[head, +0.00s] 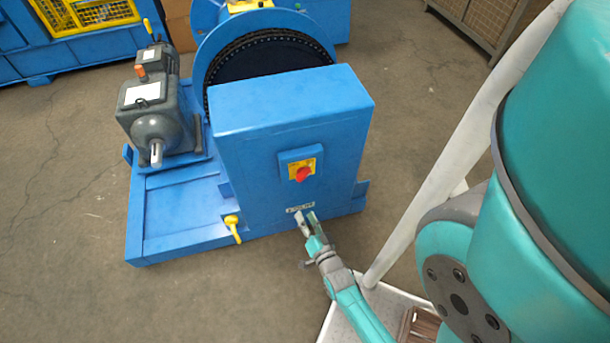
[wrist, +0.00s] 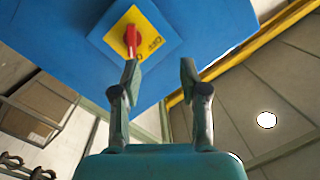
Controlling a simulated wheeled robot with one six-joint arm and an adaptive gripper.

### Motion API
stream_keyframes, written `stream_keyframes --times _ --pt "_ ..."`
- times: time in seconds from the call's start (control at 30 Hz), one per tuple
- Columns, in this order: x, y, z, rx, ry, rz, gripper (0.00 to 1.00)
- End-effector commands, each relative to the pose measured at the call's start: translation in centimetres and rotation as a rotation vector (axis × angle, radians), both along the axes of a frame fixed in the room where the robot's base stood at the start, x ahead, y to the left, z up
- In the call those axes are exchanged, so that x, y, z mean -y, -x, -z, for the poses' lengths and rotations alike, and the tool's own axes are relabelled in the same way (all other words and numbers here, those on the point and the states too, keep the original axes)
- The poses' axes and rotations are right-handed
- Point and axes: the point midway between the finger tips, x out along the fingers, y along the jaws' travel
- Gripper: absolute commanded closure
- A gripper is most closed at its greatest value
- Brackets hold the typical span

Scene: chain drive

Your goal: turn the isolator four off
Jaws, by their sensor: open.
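The isolator is a red rotary knob (head: 302,173) on a yellow plate, set in a blue box on the front of the blue machine housing (head: 250,160). My gripper (head: 306,220) is open and empty, below the knob near the label. In the wrist view my gripper (wrist: 159,70) has its fingers apart, the left fingertip overlapping the plate's lower edge.
A yellow lever (head: 233,229) stands on the blue base left of the housing. A grey motor (head: 154,110) with a bare shaft sits behind it, beside a large chain wheel (head: 265,70). Open floor (head: 60,200) lies to the left.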

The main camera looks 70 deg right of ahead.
Motion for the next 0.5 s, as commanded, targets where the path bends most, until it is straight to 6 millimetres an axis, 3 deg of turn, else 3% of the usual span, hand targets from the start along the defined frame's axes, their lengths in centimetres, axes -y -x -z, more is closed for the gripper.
stream_keyframes --times 0.03,0.2,0.5 --pt "2.2 -0.4 0.5 0.026 -0.012 0.038 0.56" --pt "6.7 -0.9 1.4 0.091 -0.044 0.114 0.56" --pt "9.4 -2.0 1.7 0.117 -0.054 0.139 0.56"
